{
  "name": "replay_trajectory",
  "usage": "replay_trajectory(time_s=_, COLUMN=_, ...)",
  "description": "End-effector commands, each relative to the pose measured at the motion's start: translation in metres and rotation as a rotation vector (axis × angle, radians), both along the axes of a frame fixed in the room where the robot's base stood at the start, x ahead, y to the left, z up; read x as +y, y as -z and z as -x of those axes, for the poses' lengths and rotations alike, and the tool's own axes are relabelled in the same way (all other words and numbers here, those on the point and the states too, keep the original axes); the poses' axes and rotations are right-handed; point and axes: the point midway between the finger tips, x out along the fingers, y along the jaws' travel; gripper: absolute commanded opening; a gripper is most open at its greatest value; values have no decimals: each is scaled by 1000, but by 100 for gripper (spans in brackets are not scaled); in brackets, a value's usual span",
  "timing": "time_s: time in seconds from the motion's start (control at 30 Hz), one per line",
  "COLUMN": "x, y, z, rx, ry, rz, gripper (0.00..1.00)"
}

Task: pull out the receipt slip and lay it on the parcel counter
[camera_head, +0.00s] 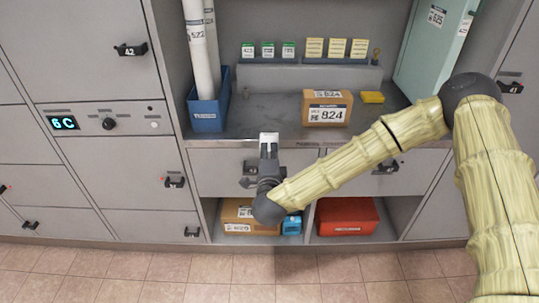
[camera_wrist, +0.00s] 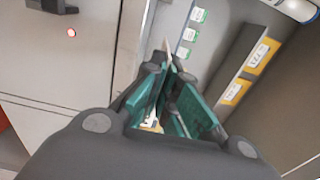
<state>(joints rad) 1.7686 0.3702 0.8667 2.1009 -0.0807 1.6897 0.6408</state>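My gripper (camera_head: 268,146) is in front of the counter's front edge, left of the middle of the bay. In the wrist view its two teal-padded fingers (camera_wrist: 168,72) come together at the tips. A thin pale piece, which looks like the receipt slip (camera_wrist: 167,46), stands out edge-on from between them. In the head view a small white piece (camera_head: 269,137) shows at the fingertips. Most of the slip is hidden by the fingers. The parcel counter (camera_head: 262,117) is the grey surface behind my gripper.
On the counter stand a parcel marked 824 (camera_head: 327,108), a yellow block (camera_head: 372,97) and a blue bin (camera_head: 209,112) with white tubes. Green and yellow cards line the back ledge. Below are a brown box (camera_head: 236,212) and a red box (camera_head: 346,216). The counter's middle-left is clear.

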Motion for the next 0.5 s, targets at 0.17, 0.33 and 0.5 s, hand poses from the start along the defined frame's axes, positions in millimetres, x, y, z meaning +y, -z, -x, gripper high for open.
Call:
replay_trajectory(time_s=0.17, x=0, y=5, z=-13, rx=-1, ry=1, rz=0, gripper=0)
replay_trajectory(time_s=0.33, x=-1, y=9, z=-25, rx=-1, ry=2, rz=0, gripper=0)
replay_trajectory(time_s=0.5, x=0, y=16, z=-36, rx=-1, ry=1, rz=1, gripper=0)
